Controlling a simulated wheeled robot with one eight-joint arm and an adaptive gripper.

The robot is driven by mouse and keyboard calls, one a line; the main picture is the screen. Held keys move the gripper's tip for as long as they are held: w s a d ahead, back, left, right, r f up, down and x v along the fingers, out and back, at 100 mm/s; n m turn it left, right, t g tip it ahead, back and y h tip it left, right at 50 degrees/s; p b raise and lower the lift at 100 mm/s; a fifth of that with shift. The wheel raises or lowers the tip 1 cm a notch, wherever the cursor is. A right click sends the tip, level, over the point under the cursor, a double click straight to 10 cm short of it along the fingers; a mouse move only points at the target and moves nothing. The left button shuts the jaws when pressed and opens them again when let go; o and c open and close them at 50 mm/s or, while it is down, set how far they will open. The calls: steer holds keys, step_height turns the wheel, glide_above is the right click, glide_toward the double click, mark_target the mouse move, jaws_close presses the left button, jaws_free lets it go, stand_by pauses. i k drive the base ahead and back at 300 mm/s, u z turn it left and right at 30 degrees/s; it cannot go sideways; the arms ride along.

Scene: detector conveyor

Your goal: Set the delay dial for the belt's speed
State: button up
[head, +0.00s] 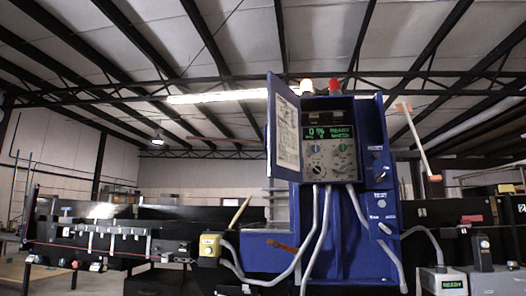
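A blue detector cabinet (345,235) stands in the middle of the head view, with its small door (287,130) swung open to the left. Inside is a grey control panel (329,173). Its green display (328,132) shows "0 %" and what looks like "READY"; the smaller text is unclear. Below it are a blue button (314,148) and a green button (343,148). Lower down are a left dial (316,169) and a right dial (341,169); their labels and settings are too small to read, so I cannot tell which is the delay dial. My gripper is not in view.
A dark conveyor (100,240) runs left of the cabinet, with a yellow box (210,245) near it. Grey cables (318,240) hang before the cabinet. More knobs (380,177) sit on its right side. A small box with a green display (443,282) stands at lower right.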

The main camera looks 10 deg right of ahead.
mark_target(316, 148)
steer(key=u, duration=2.3)
steer(key=k, duration=1.1)
steer(key=z, duration=1.85)
steer(key=i, duration=1)
